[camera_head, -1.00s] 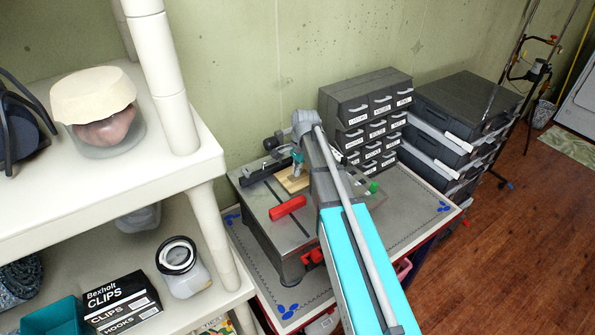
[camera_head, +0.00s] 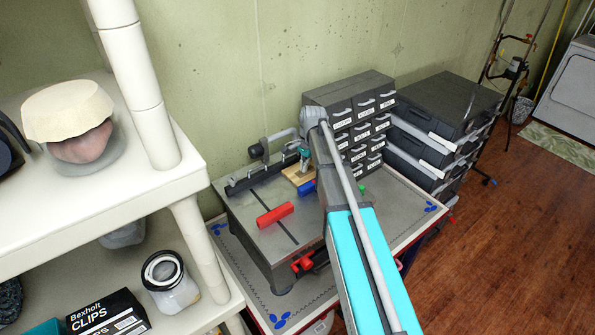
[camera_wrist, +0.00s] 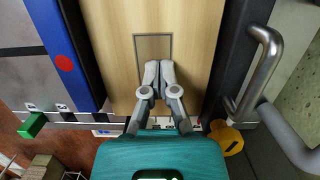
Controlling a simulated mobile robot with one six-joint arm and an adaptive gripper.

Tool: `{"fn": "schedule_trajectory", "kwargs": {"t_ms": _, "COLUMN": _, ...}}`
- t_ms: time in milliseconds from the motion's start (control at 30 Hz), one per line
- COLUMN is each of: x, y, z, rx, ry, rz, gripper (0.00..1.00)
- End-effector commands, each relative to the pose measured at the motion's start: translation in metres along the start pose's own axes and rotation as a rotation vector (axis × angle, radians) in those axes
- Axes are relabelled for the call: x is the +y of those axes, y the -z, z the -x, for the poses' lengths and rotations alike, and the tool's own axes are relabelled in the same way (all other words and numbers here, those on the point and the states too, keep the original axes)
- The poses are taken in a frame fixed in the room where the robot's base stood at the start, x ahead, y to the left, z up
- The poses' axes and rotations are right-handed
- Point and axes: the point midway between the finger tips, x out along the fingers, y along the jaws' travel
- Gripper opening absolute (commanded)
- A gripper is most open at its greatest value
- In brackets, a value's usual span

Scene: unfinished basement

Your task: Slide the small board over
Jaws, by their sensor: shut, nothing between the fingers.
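The small board (camera_head: 294,174) is light wood and lies flat on the grey machine top, against the dark rail at its back. In the wrist view the board (camera_wrist: 115,45) fills the middle, with a darker rectangle (camera_wrist: 152,46) marked on it. My gripper (camera_wrist: 158,78) is shut and empty, its fingertips over the board at the edge of the rectangle. Whether they touch the wood I cannot tell. In the head view my gripper (camera_head: 304,163) is above the board, and my arm hides the machine's right part.
A red block (camera_head: 275,214) lies on the grey machine top (camera_head: 252,239). A blue block (camera_head: 307,188), with a red dot in the wrist view (camera_wrist: 68,62), sits beside the board. A green cube (camera_wrist: 32,124) is near. Drawer cabinets (camera_head: 352,88) stand behind; a white shelf (camera_head: 200,205) stands left.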

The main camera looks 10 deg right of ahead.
Motion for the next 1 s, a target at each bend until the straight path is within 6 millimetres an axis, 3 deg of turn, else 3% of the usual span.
{"fn": "schedule_trajectory", "kwargs": {"t_ms": 33, "x": -0.001, "y": 0.009, "z": 0.0, "rx": 0.009, "ry": 0.001, "rz": -0.003, "gripper": 0.0}}
{"fn": "schedule_trajectory", "kwargs": {"t_ms": 133, "x": -0.001, "y": 0.013, "z": 0.001, "rx": 0.009, "ry": 0.001, "rz": -0.001, "gripper": 0.0}}
{"fn": "schedule_trajectory", "kwargs": {"t_ms": 1000, "x": -0.002, "y": 0.007, "z": 0.015, "rx": 0.004, "ry": 0.001, "rz": 0.003, "gripper": 0.0}}
